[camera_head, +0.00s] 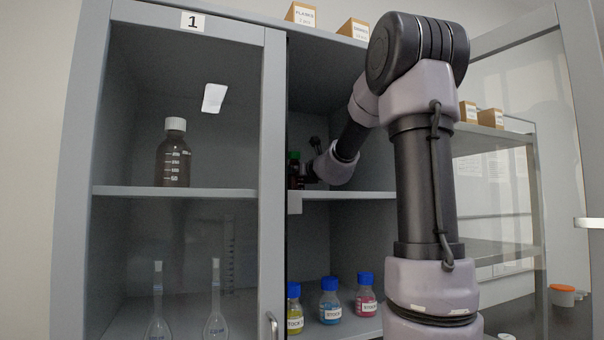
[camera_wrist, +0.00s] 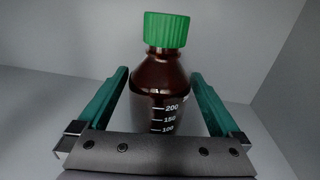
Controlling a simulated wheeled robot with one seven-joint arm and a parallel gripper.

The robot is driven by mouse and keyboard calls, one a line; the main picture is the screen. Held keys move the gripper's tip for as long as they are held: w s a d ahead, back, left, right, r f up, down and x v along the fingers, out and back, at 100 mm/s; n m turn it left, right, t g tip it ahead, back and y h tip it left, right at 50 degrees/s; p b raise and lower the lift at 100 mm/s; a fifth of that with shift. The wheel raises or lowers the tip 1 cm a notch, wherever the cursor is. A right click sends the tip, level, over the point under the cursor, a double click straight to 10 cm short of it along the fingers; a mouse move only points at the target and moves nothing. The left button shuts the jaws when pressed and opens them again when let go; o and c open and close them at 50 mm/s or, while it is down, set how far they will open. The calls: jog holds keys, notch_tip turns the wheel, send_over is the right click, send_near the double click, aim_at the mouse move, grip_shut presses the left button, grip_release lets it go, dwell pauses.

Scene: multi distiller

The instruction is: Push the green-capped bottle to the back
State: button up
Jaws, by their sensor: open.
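The green-capped bottle (camera_wrist: 160,85) is dark brown glass with white volume marks. In the wrist view it stands upright between the two teal fingers of my gripper (camera_wrist: 158,100). The fingers are open, with a gap visible on each side of the bottle; its lower part is hidden behind the gripper's dark front plate. In the head view the bottle (camera_head: 294,169) is on the cabinet's upper shelf (camera_head: 350,195), just right of the middle door post, and mostly hidden by the gripper and the post.
The left glass door (camera_head: 180,240) is shut; a white-capped bottle (camera_head: 174,160) stands behind it. Blue-capped stock bottles (camera_head: 330,303) stand on the lower level. The open right door (camera_head: 585,120) is beside my arm. In the wrist view, the back wall (camera_wrist: 90,35) rises behind the bottle.

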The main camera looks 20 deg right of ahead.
jog(key=shift+w+a, duration=0.2)
jog(key=shift+w, duration=1.35)
